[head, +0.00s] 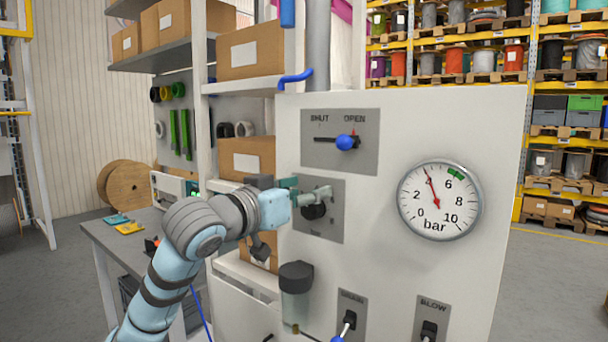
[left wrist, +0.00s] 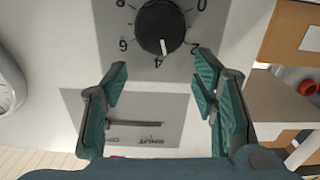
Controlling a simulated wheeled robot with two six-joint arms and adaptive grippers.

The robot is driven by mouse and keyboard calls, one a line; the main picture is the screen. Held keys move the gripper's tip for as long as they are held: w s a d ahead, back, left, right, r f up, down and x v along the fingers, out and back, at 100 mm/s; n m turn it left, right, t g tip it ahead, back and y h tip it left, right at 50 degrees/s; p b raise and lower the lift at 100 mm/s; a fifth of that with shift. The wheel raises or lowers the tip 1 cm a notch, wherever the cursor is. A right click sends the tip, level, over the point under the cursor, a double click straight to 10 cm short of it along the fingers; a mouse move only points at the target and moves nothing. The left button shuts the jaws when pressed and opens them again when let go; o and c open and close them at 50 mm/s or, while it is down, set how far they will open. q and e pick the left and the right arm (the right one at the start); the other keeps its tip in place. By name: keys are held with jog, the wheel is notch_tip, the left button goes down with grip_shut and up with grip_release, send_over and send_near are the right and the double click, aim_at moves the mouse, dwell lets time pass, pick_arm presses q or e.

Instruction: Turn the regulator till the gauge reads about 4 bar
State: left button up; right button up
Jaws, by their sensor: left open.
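The round white gauge (head: 440,200) is on the panel at the right of the head view. Its red needle points up and slightly left, about at the 4 bar place, left of the green band near 6. The black regulator knob (head: 314,211) is partly hidden by my left gripper (head: 310,193). In the left wrist view the knob (left wrist: 160,26) shows its white mark pointing at about the 4 on its dial. My left gripper (left wrist: 162,72) is open there, with its teal fingers apart and the knob just beyond the tips, not clasped. My right gripper is not in view.
A blue-handled shut/open valve (head: 346,142) is above the regulator, its handle near OPEN. A dark filter bowl (head: 296,285) hangs below. Drain (head: 348,320) and blow (head: 430,328) levers are at the bottom. Shelving with boxes (head: 250,55) stands left of the panel.

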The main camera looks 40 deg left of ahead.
aim_at(318, 157)
pick_arm(q)
jog(key=r, duration=0.6)
jog(key=shift+w+d, duration=0.1)
jog(key=shift+d, duration=0.1)
jog(key=shift+a+f, duration=0.1)
jog(key=shift+a, duration=0.05)
